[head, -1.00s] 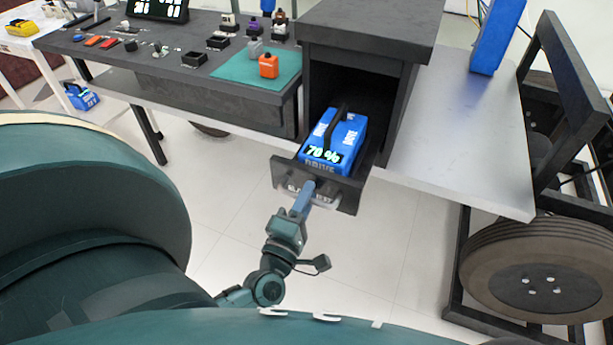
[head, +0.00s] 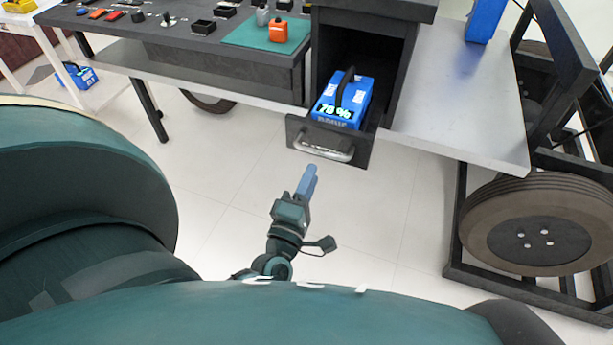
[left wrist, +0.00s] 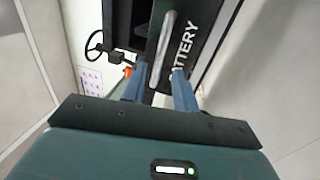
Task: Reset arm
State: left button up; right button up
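My left gripper (head: 308,183) is in front of and below the open drawer (head: 305,141), over the floor, apart from the metal handle (head: 325,150). In the left wrist view its two blue fingers (left wrist: 161,88) stand apart with nothing between them. Beyond them show the drawer front with the letters "TTERY" (left wrist: 184,45) and the handle (left wrist: 164,45). A blue battery (head: 342,98) with a black carry handle and a lit percent display sits upright in the pulled-out drawer. My right gripper is not in view.
A dark workbench (head: 150,30) with small parts and a green mat (head: 245,33) is at the upper left. A grey shelf (head: 440,110) and a dark frame with a wheel (head: 535,222) stand at the right. The floor (head: 370,215) around my gripper is clear.

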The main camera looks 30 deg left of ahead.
pick_arm(q)
jog(key=shift+w, duration=0.1)
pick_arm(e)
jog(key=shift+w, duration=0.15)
